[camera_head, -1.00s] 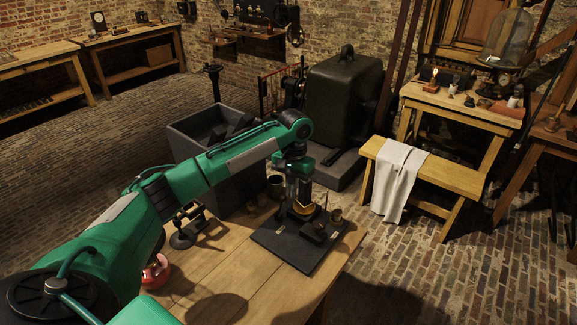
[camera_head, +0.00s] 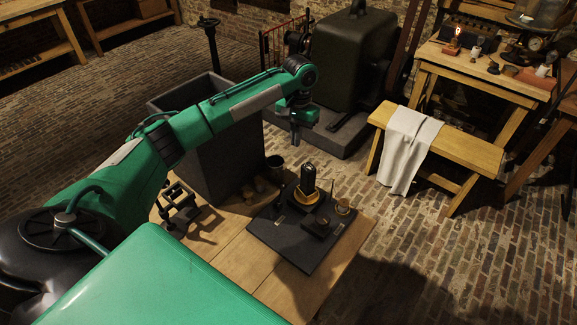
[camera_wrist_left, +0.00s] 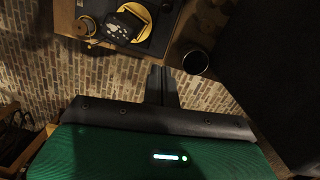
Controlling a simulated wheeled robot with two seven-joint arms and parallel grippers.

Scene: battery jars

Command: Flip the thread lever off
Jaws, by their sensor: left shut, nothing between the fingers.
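A dark slab (camera_head: 283,246) lies on the wooden table. On it stand a black upright cylinder with a brass ring round its base (camera_head: 308,188), a low dark box (camera_head: 318,222) and a small brass cup (camera_head: 343,208). I cannot make out which small part is the thread lever. My left gripper (camera_head: 296,139) is shut and empty, pointing down, apart from the slab and beyond it in the head view. My right gripper is out of view.
A dark cup (camera_head: 275,166) stands near the table's far edge; it also shows in the left wrist view (camera_wrist_left: 196,62). A black metal stand (camera_head: 178,207) is at the table's left. A tall grey bin (camera_head: 215,160) stands behind. A bench with a white cloth (camera_head: 408,148) is right.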

